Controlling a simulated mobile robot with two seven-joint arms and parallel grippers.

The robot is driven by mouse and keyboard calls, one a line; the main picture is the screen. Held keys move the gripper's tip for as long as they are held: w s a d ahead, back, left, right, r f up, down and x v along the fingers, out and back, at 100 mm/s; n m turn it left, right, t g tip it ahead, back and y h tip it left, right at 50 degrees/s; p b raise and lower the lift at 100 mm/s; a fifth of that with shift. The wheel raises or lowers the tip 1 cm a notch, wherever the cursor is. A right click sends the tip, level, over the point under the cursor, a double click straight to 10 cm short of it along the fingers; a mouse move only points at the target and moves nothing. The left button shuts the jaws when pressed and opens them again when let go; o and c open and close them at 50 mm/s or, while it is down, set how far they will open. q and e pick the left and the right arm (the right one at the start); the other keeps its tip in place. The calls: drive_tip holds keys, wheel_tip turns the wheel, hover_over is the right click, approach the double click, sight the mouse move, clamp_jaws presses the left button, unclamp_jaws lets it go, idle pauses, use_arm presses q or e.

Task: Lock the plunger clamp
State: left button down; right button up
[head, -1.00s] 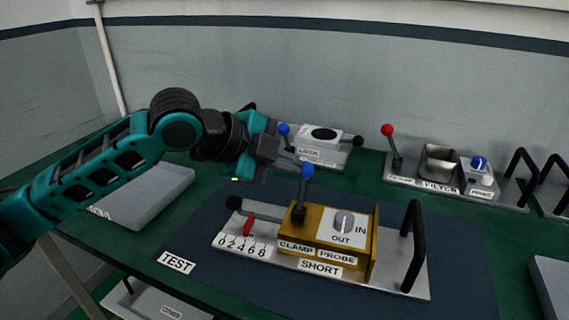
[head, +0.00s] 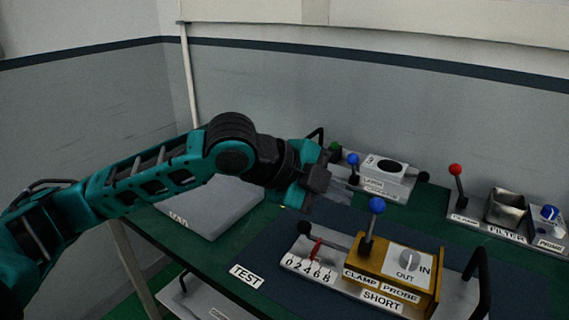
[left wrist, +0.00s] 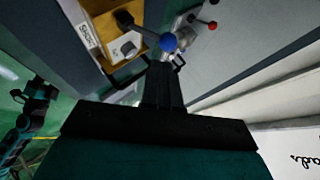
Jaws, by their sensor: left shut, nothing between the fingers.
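The task's fixture has a yellow block (head: 398,268) with CLAMP, PROBE and SHORT labels on a light base plate. A clamp lever with a blue ball (head: 376,205) stands upright at the block's left end. Left of it are a black plunger knob (head: 304,227), a red pointer (head: 315,250) and a 0-8 scale. My left gripper (head: 343,196) is shut and empty, above and left of the blue ball, apart from it. In the left wrist view its shut fingers (left wrist: 164,84) point toward the blue ball (left wrist: 168,42). Part of my right arm (left wrist: 36,95) shows small; its jaw state is unclear.
A black handle (head: 480,280) rises at the fixture's right end. Behind stand a white unit with a blue-ball lever (head: 353,160) and a filter fixture with a red-ball lever (head: 456,170). A grey slab (head: 215,205) lies left. The dark mat around the fixture is partly clear.

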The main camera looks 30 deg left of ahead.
use_arm(q)
drive_tip(key=v, duration=0.8)
drive_tip(key=shift+s, duration=0.2)
